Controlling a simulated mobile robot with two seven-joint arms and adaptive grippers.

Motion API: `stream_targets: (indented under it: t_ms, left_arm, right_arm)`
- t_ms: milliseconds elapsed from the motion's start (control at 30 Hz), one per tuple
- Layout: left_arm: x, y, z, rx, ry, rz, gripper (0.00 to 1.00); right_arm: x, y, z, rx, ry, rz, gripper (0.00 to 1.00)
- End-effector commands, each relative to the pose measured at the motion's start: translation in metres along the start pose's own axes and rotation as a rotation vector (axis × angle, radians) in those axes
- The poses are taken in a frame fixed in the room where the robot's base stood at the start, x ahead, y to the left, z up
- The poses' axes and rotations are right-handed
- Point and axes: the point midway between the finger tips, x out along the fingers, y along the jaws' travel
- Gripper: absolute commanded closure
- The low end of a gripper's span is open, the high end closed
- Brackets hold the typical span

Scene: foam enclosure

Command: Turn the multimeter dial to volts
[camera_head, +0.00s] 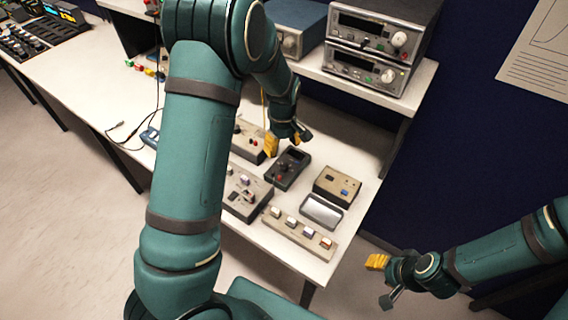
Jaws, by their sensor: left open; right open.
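A dark handheld box (280,178) with a small screen and red parts lies on the white bench and looks like the multimeter. A blue device (150,138) with thin leads, partly hidden behind my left arm, could also be one. Dial markings are too small to read. My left gripper (288,142) is open and empty, just above the far end of the dark box; contact cannot be told. My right gripper (381,281) is open and empty, off the bench's right side, low in the picture.
Around the dark box are a beige box (338,186), a grey tray (321,212), a button strip (299,234) and a control box (246,194). A shelf (398,103) with stacked instruments (372,48) stands behind. My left arm hides the bench's middle.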

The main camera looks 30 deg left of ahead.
Motion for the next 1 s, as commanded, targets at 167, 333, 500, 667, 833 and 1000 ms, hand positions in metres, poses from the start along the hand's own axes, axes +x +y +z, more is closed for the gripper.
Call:
stream_targets:
  t_ms: [167, 333, 500, 667, 833, 1000]
  left_arm:
    - [0.038, -0.001, 0.0, 0.0, -0.002, -0.005, 0.39]
    - [0.068, -0.001, 0.001, 0.0, -0.002, -0.003, 0.39]
    - [0.087, -0.001, 0.0, 0.0, -0.001, -0.002, 0.39]
    - [0.094, 0.0, 0.0, 0.001, 0.0, 0.0, 0.39]
    - [0.095, 0.0, 0.0, 0.001, 0.0, 0.001, 0.39]
    - [0.095, 0.0, 0.0, 0.001, 0.0, 0.0, 0.58]
  right_arm:
    - [0.002, 0.001, 0.0, 0.0, 0.001, 0.0, 0.53]
    - [0.002, 0.001, 0.0, 0.0, 0.001, 0.0, 0.53]
    - [0.002, 0.001, 0.0, 0.0, 0.001, 0.0, 0.53]
    - [0.002, 0.001, 0.0, 0.0, 0.001, 0.0, 0.53]
    - [0.002, 0.001, 0.0, 0.0, 0.001, 0.0, 0.53]
    - [0.002, 0.001, 0.0, 0.0, 0.001, 0.0, 0.53]
